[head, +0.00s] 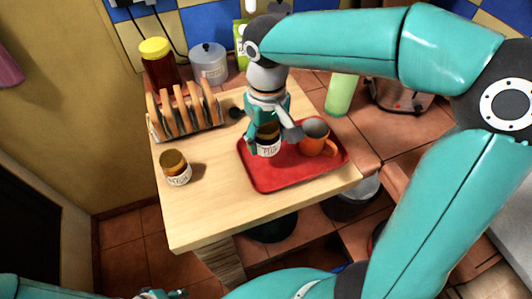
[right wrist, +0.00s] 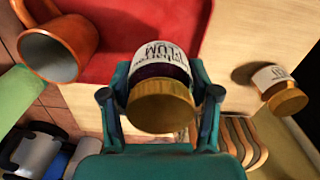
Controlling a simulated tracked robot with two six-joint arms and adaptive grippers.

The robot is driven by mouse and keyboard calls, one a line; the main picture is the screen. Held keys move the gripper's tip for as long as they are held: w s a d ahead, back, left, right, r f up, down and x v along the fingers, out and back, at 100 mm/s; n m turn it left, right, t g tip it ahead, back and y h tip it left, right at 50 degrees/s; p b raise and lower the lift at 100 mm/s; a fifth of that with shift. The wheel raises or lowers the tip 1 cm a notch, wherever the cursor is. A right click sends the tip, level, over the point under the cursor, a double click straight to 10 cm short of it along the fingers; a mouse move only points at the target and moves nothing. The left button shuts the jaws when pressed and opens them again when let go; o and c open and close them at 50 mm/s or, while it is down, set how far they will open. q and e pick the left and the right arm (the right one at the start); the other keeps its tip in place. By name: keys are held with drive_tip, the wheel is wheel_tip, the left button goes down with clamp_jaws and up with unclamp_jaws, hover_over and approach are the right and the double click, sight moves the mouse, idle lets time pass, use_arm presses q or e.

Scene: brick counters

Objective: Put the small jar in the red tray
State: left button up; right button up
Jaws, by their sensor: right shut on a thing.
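A small jar with a gold-brown lid, dark contents and a white PLUM label (head: 267,148) is between the fingers of my right gripper (head: 271,141). The jar is upright over the left part of the red tray (head: 275,180); I cannot tell whether its base touches the tray. In the right wrist view the held jar (right wrist: 161,100) fills the middle, with a finger on each side. A similar jar (head: 175,168) stands on the wooden top, left of the tray; it also shows in the right wrist view (right wrist: 280,90). Only a bit of my left gripper (head: 160,294) shows.
An orange mug (head: 315,138) stands in the tray's right part, close to the held jar. A toast rack (head: 185,115) is behind on the left. A yellow-lidded jar (head: 160,65), a grey pot (head: 208,63) and a green cup (head: 341,95) stand further back. The front wooden top is clear.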

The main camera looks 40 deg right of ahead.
sight(267, 151)
drive_tip(key=shift+f, duration=2.65)
drive_tip(key=shift+f+b, duration=0.1)
drive_tip(key=shift+b, duration=0.2)
drive_tip(key=o, duration=1.5)
drive_tip(key=shift+c, duration=0.2)
drive_tip(key=shift+r, duration=0.35)
wheel_tip(267, 151, up, 10)
drive_tip(key=shift+r+p, duration=0.1)
drive_tip(key=shift+p, duration=0.6)
drive_tip(key=shift+r, duration=0.65)
